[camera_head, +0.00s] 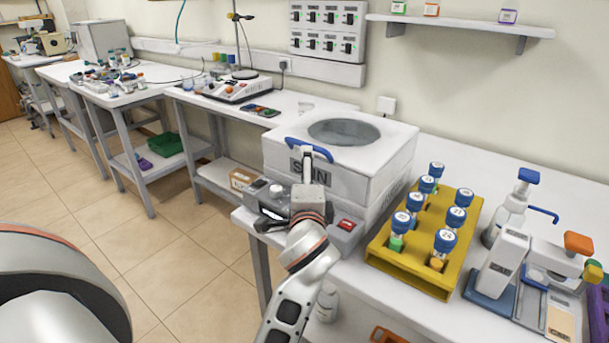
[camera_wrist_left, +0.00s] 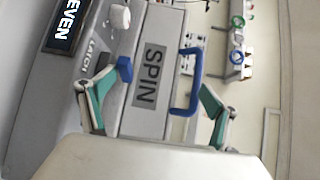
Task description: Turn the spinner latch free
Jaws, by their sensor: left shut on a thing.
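The white spinner (camera_head: 285,168) stands on the bench with its SPIN label facing front and a blue lid handle (camera_head: 300,147) above it. The label also shows in the left wrist view (camera_wrist_left: 150,76). A blue tab (camera_wrist_left: 125,68), which seems to be the latch, sits near the LATCH lettering. My left gripper (camera_head: 285,190) is at the spinner's front, one finger beside the tab and the other beside the lid handle (camera_wrist_left: 192,95). Its fingers look widely spread, and its grip on the latch is partly hidden. My right gripper is not in view.
A yellow rack (camera_head: 410,276) with several blue-capped tubes stands right of the spinner. A dispensing bottle (camera_head: 510,210) and a white device (camera_head: 500,265) are farther right. A red switch (camera_head: 346,225) is on the spinner's front base. A stirrer (camera_head: 238,88) stands on the bench behind left.

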